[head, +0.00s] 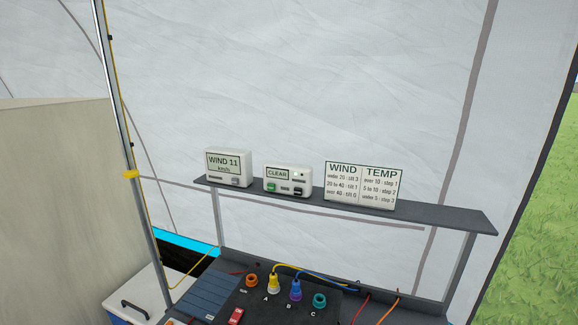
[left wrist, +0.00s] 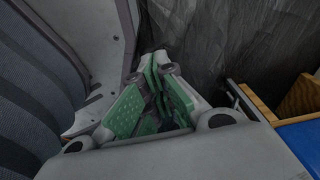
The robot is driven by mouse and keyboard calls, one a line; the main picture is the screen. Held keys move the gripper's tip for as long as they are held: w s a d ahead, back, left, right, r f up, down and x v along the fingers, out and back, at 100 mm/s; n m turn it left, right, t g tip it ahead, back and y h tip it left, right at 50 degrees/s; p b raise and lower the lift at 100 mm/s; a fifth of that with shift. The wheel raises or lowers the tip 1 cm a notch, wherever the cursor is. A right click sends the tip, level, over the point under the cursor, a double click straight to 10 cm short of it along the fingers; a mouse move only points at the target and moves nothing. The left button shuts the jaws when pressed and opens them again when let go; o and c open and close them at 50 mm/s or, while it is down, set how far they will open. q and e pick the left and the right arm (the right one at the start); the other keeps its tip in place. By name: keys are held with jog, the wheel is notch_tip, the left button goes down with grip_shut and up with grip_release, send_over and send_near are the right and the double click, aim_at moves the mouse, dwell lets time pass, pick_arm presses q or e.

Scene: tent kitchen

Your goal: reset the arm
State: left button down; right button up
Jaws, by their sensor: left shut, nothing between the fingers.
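My left gripper (left wrist: 155,62) shows in the left wrist view, with grey links and green pads. Its fingers are together and nothing is between them. A grey part of my own body is close beside it at the left of that view. Neither arm nor gripper shows in the head view, and my right gripper is in neither view.
In the head view, a shelf (head: 440,218) bears a wind display (head: 228,168), a clear display (head: 287,180) and a wind and temp chart (head: 362,187). Below is a panel with coloured plugs (head: 296,291). A wooden box edge (left wrist: 258,103) is right in the wrist view.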

pick_arm(q)
jog(key=s+a+f, duration=0.2)
jog(key=s+f, duration=0.3)
jog(key=s, duration=0.4)
jog(key=shift+s+a, duration=0.25)
jog(key=shift+a, duration=0.1)
dwell(0.8)
